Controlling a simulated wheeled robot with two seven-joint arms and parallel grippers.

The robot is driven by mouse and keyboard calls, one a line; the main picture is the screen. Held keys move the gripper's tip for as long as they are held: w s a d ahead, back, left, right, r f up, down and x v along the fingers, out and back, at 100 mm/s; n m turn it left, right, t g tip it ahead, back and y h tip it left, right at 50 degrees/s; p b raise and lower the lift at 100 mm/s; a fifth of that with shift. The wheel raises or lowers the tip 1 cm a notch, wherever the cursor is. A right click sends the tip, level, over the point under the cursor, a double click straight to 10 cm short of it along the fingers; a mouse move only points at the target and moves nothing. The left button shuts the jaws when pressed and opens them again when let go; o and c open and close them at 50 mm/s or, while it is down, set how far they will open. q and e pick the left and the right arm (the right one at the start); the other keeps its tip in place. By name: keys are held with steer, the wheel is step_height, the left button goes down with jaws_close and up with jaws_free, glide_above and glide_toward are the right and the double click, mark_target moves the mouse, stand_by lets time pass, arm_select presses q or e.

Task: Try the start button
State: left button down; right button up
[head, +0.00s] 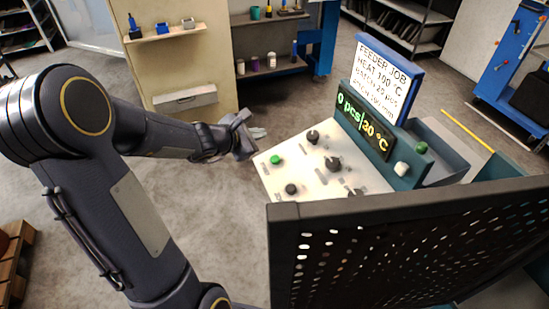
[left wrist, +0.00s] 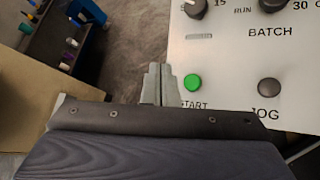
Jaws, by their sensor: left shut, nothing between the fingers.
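The green start button (head: 275,159) sits on the pale control panel (head: 262,172), near its left edge. In the left wrist view the green button (left wrist: 193,82) is above the START label, just right of my fingertips. My left gripper (head: 244,133) is shut and empty; in the wrist view its closed fingers (left wrist: 160,84) stand beside the button, apart from it in the picture. I cannot tell their height over the panel. A dark JOG button (left wrist: 269,88) is to the right. The display (head: 362,119) reads 0 pcs and 30 °C. My right gripper is not in view.
Black knobs (head: 313,136) stand up from the panel. A dark perforated plate (head: 400,240) rises in front at the lower right. A blue-framed job sign (head: 388,77) stands behind the display. Open floor (head: 220,215) lies left of the panel.

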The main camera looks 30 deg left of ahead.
mark_target(275, 160)
arm_select(q)
steer(key=f+b, duration=0.2)
steer(key=w+d+f+b, duration=0.1)
steer(key=f+b, duration=0.4)
steer(key=b, duration=0.1)
steer(key=shift+w+d+f, duration=0.3)
steer(key=shift+w+f, duration=0.1)
steer(key=shift+w+d+f+b, duration=0.1)
steer(key=shift+w+f+b, duration=0.05)
steer(key=shift+f+b, duration=0.2)
stand_by(1.6)
steer(key=shift+d+f+b, duration=0.1)
steer(key=shift+f+b, duration=0.2)
steer(key=shift+b, duration=0.35)
steer(key=shift+w+d+f+b, duration=0.1)
steer(key=shift+w+f+b, duration=0.05)
steer(key=shift+f+b, duration=0.45)
stand_by(0.6)
steer(key=shift+r, duration=0.2)
steer(key=shift+s+r+p, duration=0.2)
steer(key=shift+r+p, duration=0.55)
steer(key=shift+r, duration=0.05)
steer(key=shift+a, duration=0.2)
